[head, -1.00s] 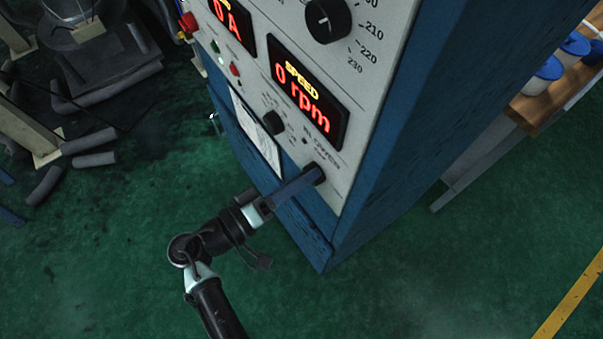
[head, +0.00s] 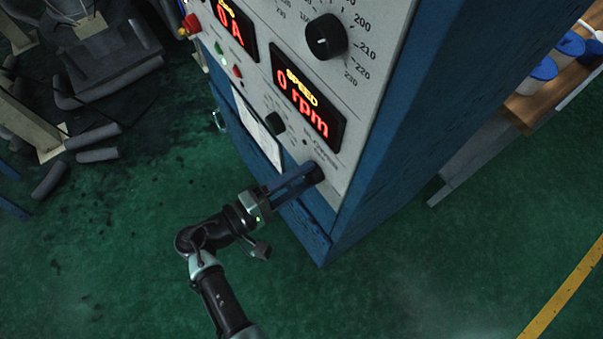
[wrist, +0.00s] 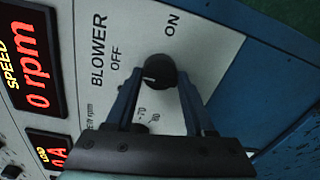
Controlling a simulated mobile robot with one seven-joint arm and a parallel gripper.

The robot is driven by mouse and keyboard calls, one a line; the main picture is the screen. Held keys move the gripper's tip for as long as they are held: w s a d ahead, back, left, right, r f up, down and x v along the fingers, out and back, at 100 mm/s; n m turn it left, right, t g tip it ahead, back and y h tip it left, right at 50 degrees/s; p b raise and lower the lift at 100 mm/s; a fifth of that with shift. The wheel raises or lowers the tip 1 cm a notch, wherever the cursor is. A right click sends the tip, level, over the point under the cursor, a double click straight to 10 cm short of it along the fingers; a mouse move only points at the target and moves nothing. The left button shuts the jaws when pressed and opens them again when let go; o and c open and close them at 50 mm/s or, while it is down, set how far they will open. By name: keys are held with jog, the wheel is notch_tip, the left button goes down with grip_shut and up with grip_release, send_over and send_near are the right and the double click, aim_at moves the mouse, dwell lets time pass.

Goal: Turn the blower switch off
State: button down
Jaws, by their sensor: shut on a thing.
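The blower switch is a round black knob (wrist: 158,72) on the pale front panel, labelled BLOWER, with OFF on the left and ON above right in the wrist view. Its white mark points left, towards the OFF side. My gripper (wrist: 160,88) is shut on the knob, one blue finger on each side of it. In the head view my gripper (head: 306,178) reaches the panel's lower right corner, and its fingertips largely hide the knob (head: 316,171).
The blue cabinet (head: 385,140) carries a red speed display (head: 307,105) reading 0 rpm, a larger dial (head: 326,36) and a smaller knob (head: 273,123). A bench (head: 470,165) stands at the right. Pipe pieces lie at the left. Green floor in front is clear.

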jog(key=shift+w+r, duration=0.1)
jog(key=shift+r, duration=0.05)
jog(key=shift+c, duration=2.4)
grip_release()
jog(key=shift+o, duration=1)
jog(key=shift+a, duration=0.1)
jog(key=b+v, duration=0.3)
jog(key=v, duration=1)
